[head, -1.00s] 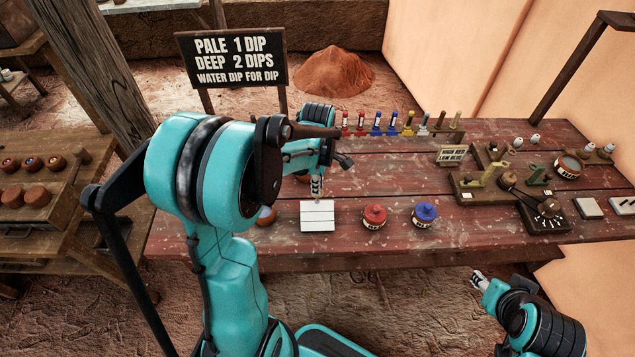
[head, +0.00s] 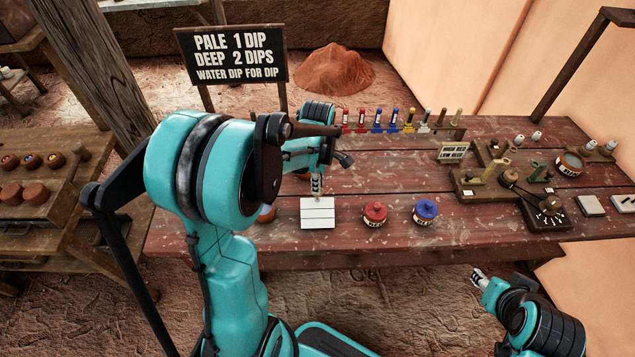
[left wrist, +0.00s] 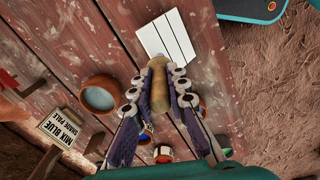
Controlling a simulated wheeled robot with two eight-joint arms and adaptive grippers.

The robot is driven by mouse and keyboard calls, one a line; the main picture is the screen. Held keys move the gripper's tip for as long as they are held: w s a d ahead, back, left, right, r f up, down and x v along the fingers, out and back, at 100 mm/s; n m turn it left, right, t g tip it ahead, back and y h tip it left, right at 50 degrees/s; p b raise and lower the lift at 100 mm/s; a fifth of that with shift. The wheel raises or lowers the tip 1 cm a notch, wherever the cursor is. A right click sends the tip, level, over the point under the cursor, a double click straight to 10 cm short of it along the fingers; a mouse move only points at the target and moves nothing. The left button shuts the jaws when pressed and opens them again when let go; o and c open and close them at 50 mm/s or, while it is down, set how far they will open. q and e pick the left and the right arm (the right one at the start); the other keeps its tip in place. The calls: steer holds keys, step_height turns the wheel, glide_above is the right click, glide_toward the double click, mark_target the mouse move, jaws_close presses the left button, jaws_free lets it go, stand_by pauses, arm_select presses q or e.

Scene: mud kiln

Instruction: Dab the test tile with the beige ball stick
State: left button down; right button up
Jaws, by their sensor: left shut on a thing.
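The test tile (head: 318,214) is a white square with thin dark lines across it, lying near the table's front edge. It also shows in the left wrist view (left wrist: 178,42), with no colour mark that I can make out. My left gripper (head: 317,186) is at the tile's far edge, pointing down. In the left wrist view its fingers are shut on the beige ball stick (left wrist: 157,88), whose rounded end is beside the tile's edge. Whether it touches the tile I cannot tell. My right gripper (head: 480,277) is empty off the table's front edge; its jaw gap is too small to judge.
A red-lidded pot (head: 375,214) and a blue-lidded pot (head: 425,212) stand right of the tile. Several coloured sticks (head: 395,121) line the back.

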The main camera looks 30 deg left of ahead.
arm_select(q)
steer(key=shift+f+b, duration=0.6)
steer(key=shift+f, duration=0.05)
stand_by(0.5)
stand_by(0.8)
steer(key=shift+r+p, duration=3.05)
steer(key=shift+r, duration=1)
